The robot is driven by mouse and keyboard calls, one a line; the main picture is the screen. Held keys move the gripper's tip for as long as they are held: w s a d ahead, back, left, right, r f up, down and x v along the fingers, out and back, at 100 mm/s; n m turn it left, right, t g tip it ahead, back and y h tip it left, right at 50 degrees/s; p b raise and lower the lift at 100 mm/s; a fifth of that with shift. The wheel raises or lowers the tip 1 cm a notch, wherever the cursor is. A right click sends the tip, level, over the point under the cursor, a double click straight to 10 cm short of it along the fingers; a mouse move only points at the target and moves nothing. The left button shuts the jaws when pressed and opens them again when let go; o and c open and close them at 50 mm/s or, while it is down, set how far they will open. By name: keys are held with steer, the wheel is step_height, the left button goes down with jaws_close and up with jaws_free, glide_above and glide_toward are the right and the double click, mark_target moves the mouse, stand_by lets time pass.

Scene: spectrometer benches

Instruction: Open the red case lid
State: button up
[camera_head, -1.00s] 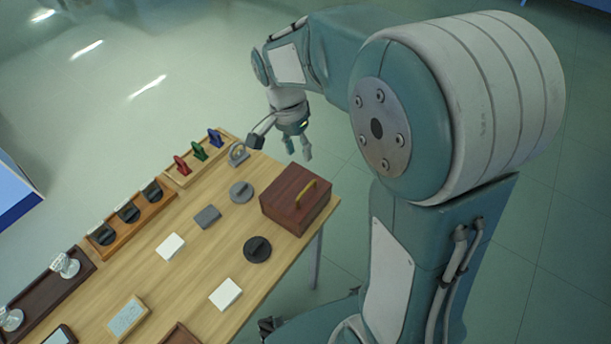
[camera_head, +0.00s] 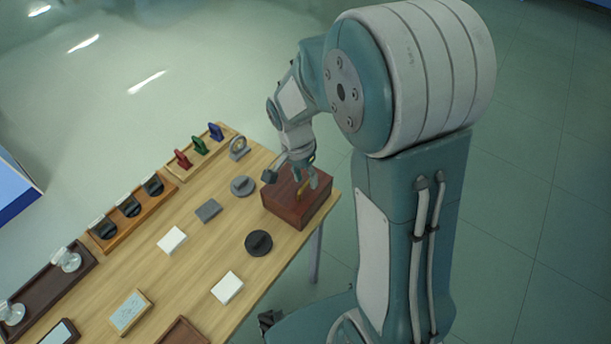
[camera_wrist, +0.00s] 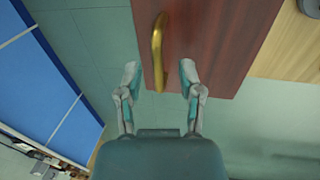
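The red-brown wooden case (camera_head: 300,207) stands shut at the table's right end in the head view. Its lid (camera_wrist: 215,40) fills the upper middle of the wrist view, with a curved brass handle (camera_wrist: 157,50) on top. My gripper (camera_head: 310,178) is over the case in the head view, partly hiding the handle. In the wrist view my gripper (camera_wrist: 160,82) is open, its two fingers apart on either side of the handle's near end. I cannot tell whether either finger touches the handle.
The wooden table (camera_head: 185,275) carries a dark round knob piece (camera_head: 259,243), a grey round piece (camera_head: 243,186), a grey block (camera_head: 208,210) and white blocks (camera_head: 227,288). Trays along the far edge hold coloured pieces (camera_head: 199,145), dark lenses and glassware. Open floor lies right of the table.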

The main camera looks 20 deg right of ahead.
jaws_close()
